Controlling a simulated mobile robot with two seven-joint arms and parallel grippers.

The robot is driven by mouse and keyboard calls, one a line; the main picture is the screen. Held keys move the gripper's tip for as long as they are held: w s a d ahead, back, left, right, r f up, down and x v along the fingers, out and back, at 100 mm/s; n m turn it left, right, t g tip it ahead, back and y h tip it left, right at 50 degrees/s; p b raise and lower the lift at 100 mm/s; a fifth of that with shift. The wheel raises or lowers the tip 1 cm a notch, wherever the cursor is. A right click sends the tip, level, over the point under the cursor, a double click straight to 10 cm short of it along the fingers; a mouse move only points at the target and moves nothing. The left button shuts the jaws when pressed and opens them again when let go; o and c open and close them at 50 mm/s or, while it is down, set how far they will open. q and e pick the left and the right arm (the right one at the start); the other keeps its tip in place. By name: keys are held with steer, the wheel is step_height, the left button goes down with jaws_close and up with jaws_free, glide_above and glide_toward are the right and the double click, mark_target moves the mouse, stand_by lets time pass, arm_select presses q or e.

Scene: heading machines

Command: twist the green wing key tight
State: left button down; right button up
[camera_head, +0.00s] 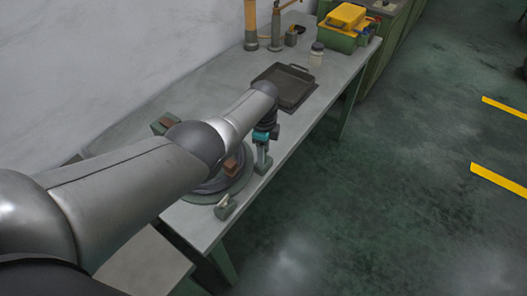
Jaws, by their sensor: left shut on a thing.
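My left arm reaches in from the left across the grey workbench (205,214). Its left gripper (264,148) points down near the front edge of the bench, beside a round grey fixture (238,187). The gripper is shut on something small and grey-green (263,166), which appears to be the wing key. It is too small and too covered by the gripper for me to make out its wings. My arm hides part of the round fixture. My right gripper is not in view.
Red-brown blocks (231,167) and small green clamp-like parts (226,207) sit around the fixture. A dark tray (297,92) lies behind the gripper. A jar (316,54), a yellow-and-green toolbox (343,27) and a post (276,27) stand farther back. The floor at right is clear.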

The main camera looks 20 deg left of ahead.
arm_select(q)
steer(key=shift+m, duration=1.9)
steer(key=shift+c, duration=1.2)
jaws_free()
steer(key=shift+r, duration=0.55)
step_height(320, 180, up, 7)
steer(key=p, duration=0.4)
step_height(320, 180, up, 7)
steer(key=shift+p, duration=0.35)
